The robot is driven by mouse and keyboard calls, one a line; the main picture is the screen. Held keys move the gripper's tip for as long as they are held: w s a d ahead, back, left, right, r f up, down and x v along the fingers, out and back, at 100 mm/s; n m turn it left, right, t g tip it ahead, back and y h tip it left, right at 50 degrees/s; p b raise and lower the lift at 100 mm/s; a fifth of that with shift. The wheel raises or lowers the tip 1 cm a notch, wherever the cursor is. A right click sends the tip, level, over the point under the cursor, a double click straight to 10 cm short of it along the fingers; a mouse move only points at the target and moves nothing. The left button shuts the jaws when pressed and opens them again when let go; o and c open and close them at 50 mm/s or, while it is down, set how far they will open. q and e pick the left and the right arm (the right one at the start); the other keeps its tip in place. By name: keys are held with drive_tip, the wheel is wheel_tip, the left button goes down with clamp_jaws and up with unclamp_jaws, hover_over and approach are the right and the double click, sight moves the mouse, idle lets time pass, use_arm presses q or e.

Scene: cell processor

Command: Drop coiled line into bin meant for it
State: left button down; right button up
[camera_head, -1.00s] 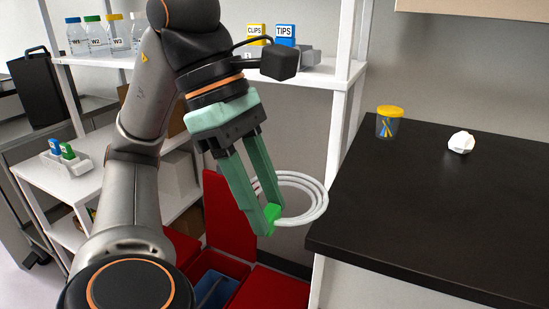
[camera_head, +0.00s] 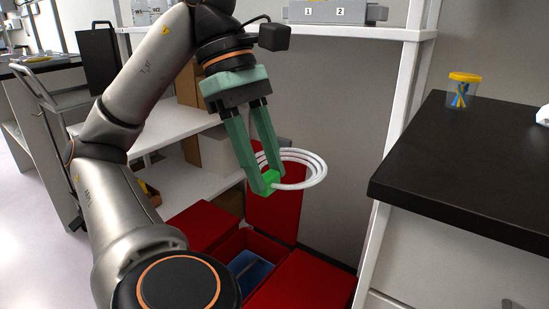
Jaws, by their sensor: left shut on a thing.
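The coiled line (camera_head: 305,167) is a white ring of several loops. My left gripper (camera_head: 270,184), with pale green fingers pointing down, is shut on it at a bright green piece on the coil's left side. The coil hangs in the air above the red bins. Below it, one red bin (camera_head: 232,248) stands open with its red lid (camera_head: 274,215) raised behind it. Something blue (camera_head: 252,270) lies inside; I cannot tell exactly what. My right gripper is not in view.
Closed red lids flank the open bin, at left (camera_head: 200,227) and right (camera_head: 305,285). A black-topped counter (camera_head: 470,160) with a yellow-lidded jar (camera_head: 463,91) stands at right. A white shelf (camera_head: 185,180) with boxes is behind at left.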

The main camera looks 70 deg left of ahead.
use_arm(q)
drive_tip(key=s+a+f, duration=0.3)
drive_tip(key=a+f, duration=0.5)
drive_tip(key=f, duration=0.4)
drive_tip(key=s+a+f, duration=0.3)
drive_tip(key=a+f, duration=0.5)
drive_tip(key=f, duration=0.4)
drive_tip(key=s+a+f, duration=0.3)
drive_tip(key=a+f, duration=0.6)
drive_tip(key=f, duration=0.3)
drive_tip(key=shift+s+f, duration=0.25)
drive_tip(key=shift+f, duration=0.1)
drive_tip(key=shift+w+d, duration=0.3)
drive_tip(key=shift+d, duration=0.2)
drive_tip(key=shift+c, duration=1.9)
unclamp_jaws()
drive_tip(key=shift+r, duration=0.1)
drive_tip(key=p+v, duration=0.3)
drive_tip(key=v, duration=0.9)
drive_tip(key=shift+r+p, duration=0.2)
drive_tip(key=shift+p, duration=0.1)
drive_tip(key=shift+s, duration=0.1)
